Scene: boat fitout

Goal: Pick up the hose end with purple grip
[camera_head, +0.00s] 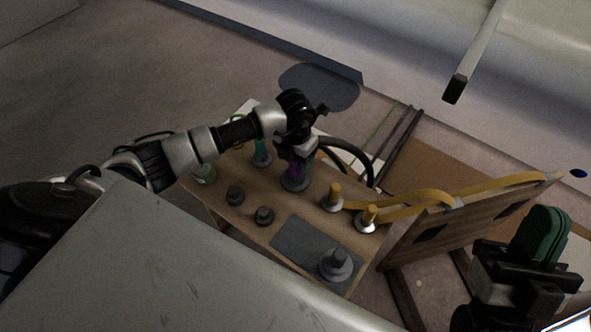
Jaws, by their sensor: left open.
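The purple grip (295,170) of a hose end shows on the wooden bench, standing on a round grey base (294,185). My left gripper (302,154) is open right above it, its dark fingers close to the grip and covering its upper part. I cannot tell whether they touch it. A black hose (355,153) curves away to the right from behind the gripper. My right gripper (520,268) is at the lower right, away from the bench, beside a dark green rounded thing (543,235); its jaws cannot be made out.
A wooden panel (455,232) stands at the right. A pale surface fills the front.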

